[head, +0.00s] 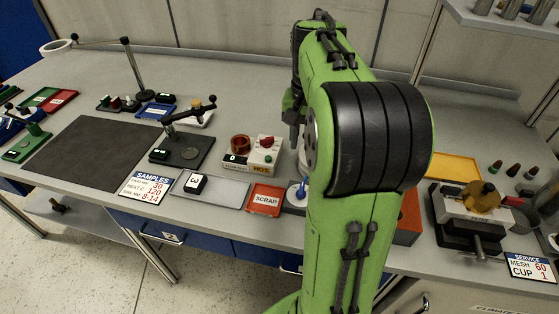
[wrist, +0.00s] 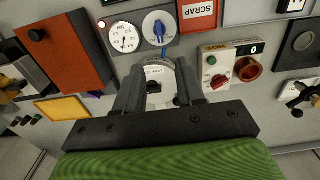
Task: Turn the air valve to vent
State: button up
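In the wrist view, a grey panel holds a blue knob on a white dial (wrist: 158,27), which looks like the air valve, beside a round gauge (wrist: 124,37). The dial's markings are too small to read. My gripper (wrist: 160,68) is open, its fingers below the blue knob in the picture and apart from it. Between and beyond the fingers is a white round part (wrist: 160,80) with small print and a dark square centre; I cannot tell whether the fingers touch it. In the head view, the blue knob (head: 302,188) shows beside my arm, which hides the gripper and gauge.
A red SCRAP tray (head: 265,199) lies left of the knob. A switch box (head: 264,154) with a red knob stands behind the tray. An orange-red box (head: 408,219) and a clamp-like fixture (head: 470,215) stand to the right. The dark mat (head: 90,150) is bare.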

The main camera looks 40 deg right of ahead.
aim_at(302, 188)
notch_tip(302, 188, down, 16)
jog(key=b, duration=0.6)
jog(key=shift+s+r, duration=0.1)
jog(key=shift+r, duration=0.1)
jog(key=shift+c, duration=0.3)
grip_shut()
